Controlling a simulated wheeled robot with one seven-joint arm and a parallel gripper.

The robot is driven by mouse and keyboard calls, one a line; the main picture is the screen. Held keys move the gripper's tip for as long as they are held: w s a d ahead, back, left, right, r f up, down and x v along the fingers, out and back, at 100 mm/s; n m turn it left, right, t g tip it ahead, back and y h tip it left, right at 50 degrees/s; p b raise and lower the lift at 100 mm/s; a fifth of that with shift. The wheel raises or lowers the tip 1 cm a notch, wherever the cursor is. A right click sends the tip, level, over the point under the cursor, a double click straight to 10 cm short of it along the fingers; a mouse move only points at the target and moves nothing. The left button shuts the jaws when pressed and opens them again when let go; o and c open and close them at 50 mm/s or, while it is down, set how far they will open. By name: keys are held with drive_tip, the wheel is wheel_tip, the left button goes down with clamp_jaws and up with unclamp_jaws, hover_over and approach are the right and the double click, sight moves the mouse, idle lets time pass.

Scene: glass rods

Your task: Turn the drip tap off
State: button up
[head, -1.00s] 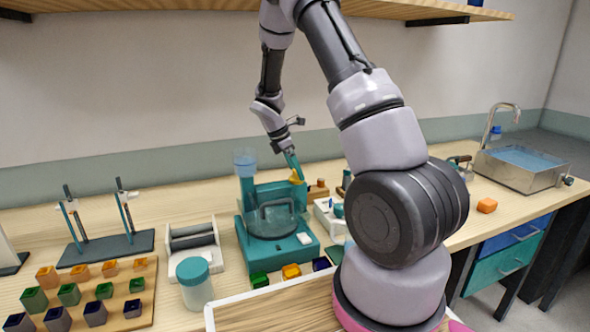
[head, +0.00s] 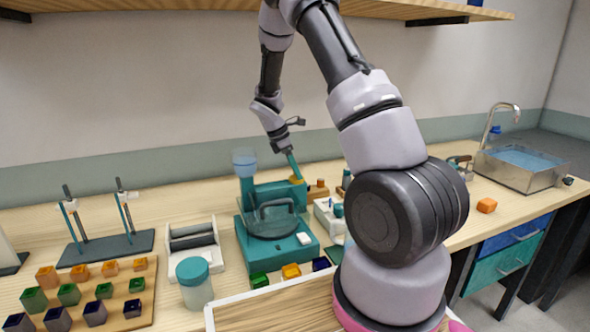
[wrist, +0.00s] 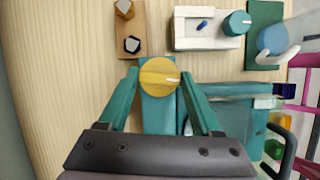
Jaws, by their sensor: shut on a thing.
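The drip tap's yellow round knob (wrist: 158,78) sits on a teal block of the teal machine, at the middle of the wrist view. A white mark on it points right. In the head view the knob (head: 297,181) is small, at the top right of the machine (head: 247,233). My gripper (wrist: 160,76) has its two teal fingers on either side of the knob and is shut on it. In the head view my gripper (head: 294,172) reaches down to it from above. A clear vessel of blue water (head: 245,162) stands on the machine's left side. No drip can be made out.
A wooden block with pegs (wrist: 131,30) and a white box with a teal knob (wrist: 207,28) lie beyond the tap. A lidded jar (head: 194,283) and a rack of coloured cups (head: 85,290) stand left. A sink (head: 522,168) is far right.

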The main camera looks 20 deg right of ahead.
drive_tip(key=m, duration=0.2)
drive_tip(key=m+g, duration=0.1)
drive_tip(key=m, duration=0.1)
drive_tip(key=shift+w+g+y, duration=0.2)
drive_tip(key=shift+g+y, duration=0.1)
drive_tip(key=shift+y, duration=0.1)
drive_tip(key=m+g+y, duration=0.1)
drive_tip(key=m, duration=0.4)
drive_tip(key=shift+d, duration=0.15)
drive_tip(key=m+g+y, duration=0.1)
drive_tip(key=m, duration=0.2)
drive_tip(key=shift+w, duration=0.1)
drive_tip(key=shift+d+m+y, duration=0.15)
drive_tip(key=shift+m+y, duration=0.75)
drive_tip(key=shift+m, duration=1.3)
drive_tip(key=o, duration=1.4)
drive_tip(key=v, duration=1.1)
drive_tip(key=shift+w+f, duration=0.1)
drive_tip(key=shift+w, duration=0.05)
